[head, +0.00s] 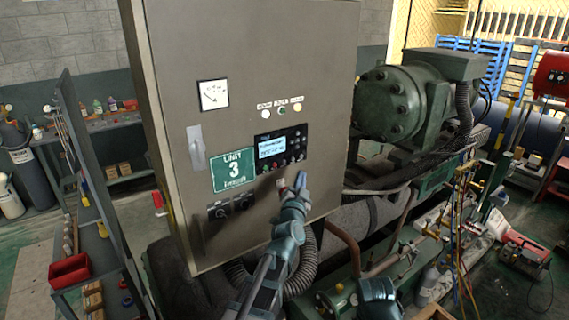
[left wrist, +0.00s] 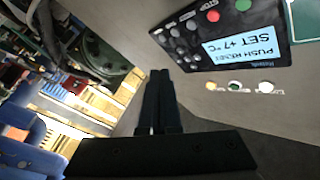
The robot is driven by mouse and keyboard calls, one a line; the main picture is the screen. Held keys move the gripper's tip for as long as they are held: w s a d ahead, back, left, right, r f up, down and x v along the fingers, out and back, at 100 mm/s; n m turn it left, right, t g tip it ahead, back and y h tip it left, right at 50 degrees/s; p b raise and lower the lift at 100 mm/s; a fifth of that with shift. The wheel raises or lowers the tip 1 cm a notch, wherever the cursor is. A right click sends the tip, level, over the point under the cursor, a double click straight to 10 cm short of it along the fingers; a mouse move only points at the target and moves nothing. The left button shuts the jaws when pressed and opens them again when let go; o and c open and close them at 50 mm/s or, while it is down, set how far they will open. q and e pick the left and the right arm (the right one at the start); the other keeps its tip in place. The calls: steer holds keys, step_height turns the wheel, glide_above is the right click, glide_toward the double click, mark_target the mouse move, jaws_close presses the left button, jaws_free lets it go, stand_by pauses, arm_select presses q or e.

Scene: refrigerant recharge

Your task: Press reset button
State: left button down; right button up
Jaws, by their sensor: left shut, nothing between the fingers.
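The controller panel (head: 283,148) is a black unit on the front of the grey cabinet, with a lit display. In the left wrist view the display (left wrist: 238,45) appears upside down and reads PUSH RESET and SET +7 °C. Beside it are a red button (left wrist: 213,15), a green button (left wrist: 243,4) and several small grey buttons (left wrist: 180,42). I cannot tell which is the reset button. My left gripper (head: 300,180) is shut and empty, just below the panel in the head view. Its fingers (left wrist: 160,85) look apart from the buttons. My right gripper is not in view.
The cabinet (head: 250,60) also carries a gauge (head: 213,94), indicator lights (head: 281,110), a green UNIT 3 sign (head: 234,169) and lower switches (head: 231,206). A green compressor (head: 390,105) stands to the right. A shelf with a red bin (head: 70,271) is at the left.

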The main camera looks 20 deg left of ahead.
arm_select(q)
steer(key=w+a, duration=0.4)
steer(key=a, duration=0.1)
steer(key=shift+a, duration=0.15)
stand_by(2.2)
steer(key=shift+w+a, duration=0.3)
steer(key=shift+w+a, duration=0.2)
steer(key=shift+a, duration=0.05)
stand_by(0.6)
stand_by(0.3)
steer(key=shift+s+d, duration=0.5)
steer(key=shift+d, duration=0.1)
steer(key=s+d, duration=0.1)
steer(key=d, duration=0.1)
steer(key=s+d, duration=0.2)
stand_by(0.5)
